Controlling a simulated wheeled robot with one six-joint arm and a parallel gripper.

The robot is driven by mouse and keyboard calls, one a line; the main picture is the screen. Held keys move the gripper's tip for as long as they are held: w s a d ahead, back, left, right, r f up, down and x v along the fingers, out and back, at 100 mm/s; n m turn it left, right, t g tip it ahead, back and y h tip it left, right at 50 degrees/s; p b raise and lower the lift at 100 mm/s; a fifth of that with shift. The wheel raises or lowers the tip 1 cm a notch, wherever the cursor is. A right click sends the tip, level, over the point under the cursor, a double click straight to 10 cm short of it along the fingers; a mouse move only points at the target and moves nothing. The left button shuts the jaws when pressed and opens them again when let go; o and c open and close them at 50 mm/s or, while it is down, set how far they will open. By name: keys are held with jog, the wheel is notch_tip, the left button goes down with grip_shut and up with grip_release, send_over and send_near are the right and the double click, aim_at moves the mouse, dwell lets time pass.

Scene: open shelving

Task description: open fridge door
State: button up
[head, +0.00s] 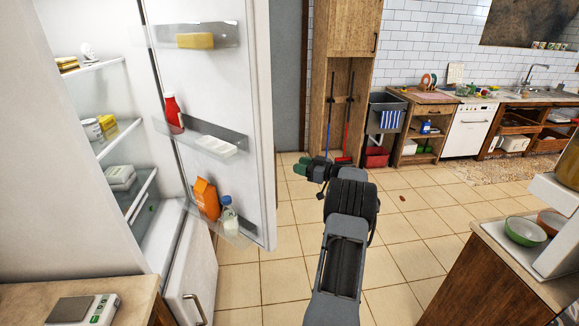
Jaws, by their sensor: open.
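The white fridge (62,190) stands at the left of the head view. Its upper door (258,120) is swung wide open, with its inner side and door racks facing the shelves. Food sits on the inner shelves and in the racks, including a red bottle (172,114) and an orange carton (206,198). My gripper (303,167) is open and empty, just right of the door's free edge in the picture, its green fingertips pointing left. It looks apart from the door, though the depth gap is hard to judge. The door's outer side and handle are hidden.
A lower drawer (190,285) with a metal handle is below the fridge compartment. A counter with a scale (85,309) is at the lower left. A wooden counter (500,285) with bowls is at the lower right. Tiled floor (285,240) lies clear between them.

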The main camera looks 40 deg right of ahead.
jog(key=shift+v, duration=1.2)
